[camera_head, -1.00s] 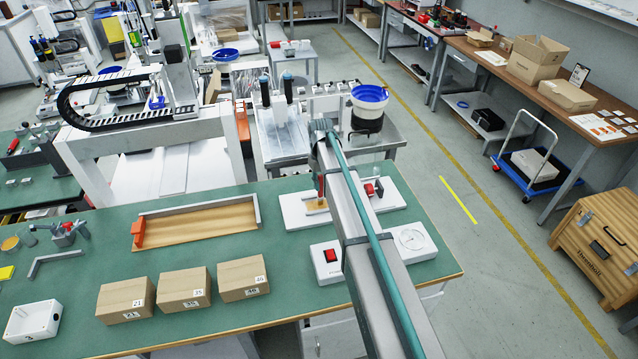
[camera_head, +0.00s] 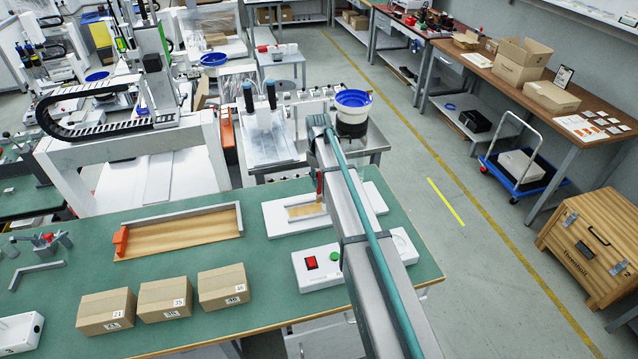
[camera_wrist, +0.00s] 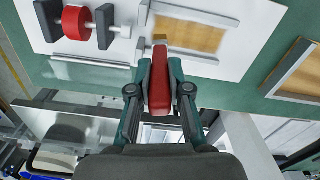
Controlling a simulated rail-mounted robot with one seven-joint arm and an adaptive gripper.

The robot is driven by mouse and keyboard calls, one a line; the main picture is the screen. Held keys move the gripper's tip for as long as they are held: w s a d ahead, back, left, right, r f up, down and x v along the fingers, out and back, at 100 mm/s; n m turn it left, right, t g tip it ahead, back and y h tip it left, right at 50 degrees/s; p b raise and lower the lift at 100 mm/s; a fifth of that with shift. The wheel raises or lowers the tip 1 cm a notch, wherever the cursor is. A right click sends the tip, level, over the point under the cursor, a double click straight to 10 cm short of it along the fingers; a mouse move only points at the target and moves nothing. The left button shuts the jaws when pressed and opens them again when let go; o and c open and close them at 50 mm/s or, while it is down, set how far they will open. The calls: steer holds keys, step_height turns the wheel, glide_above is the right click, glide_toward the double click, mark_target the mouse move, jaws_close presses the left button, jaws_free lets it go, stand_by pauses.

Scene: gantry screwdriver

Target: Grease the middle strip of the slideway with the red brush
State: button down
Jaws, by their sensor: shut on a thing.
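My gripper (camera_wrist: 160,95) is shut on the red brush (camera_wrist: 160,92), with its pale tip (camera_wrist: 159,40) pointing away from the wrist camera. The brush also shows as a thin red upright piece in the head view (camera_head: 319,181), beside my arm. Its tip is over or at the left end of a tan panel (camera_wrist: 190,35) with pale bars at its edges, on a white plate (camera_wrist: 225,65). I cannot tell whether the tip touches. The tan panel also shows in the head view (camera_head: 305,211). No separate middle strip or grease can be made out.
A long tan board with a grey rail and orange end block (camera_head: 180,232) lies left. Cardboard boxes (camera_head: 165,298) and a switch box (camera_head: 318,268) stand in front. Green bench top (camera_head: 265,245) between is clear.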

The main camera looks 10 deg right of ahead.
mark_target(319, 172)
steer(key=shift+d+r+p, duration=0.1)
steer(key=shift+r+p, duration=0.9)
steer(key=shift+r, duration=1.4)
steer(key=shift+r, duration=0.1)
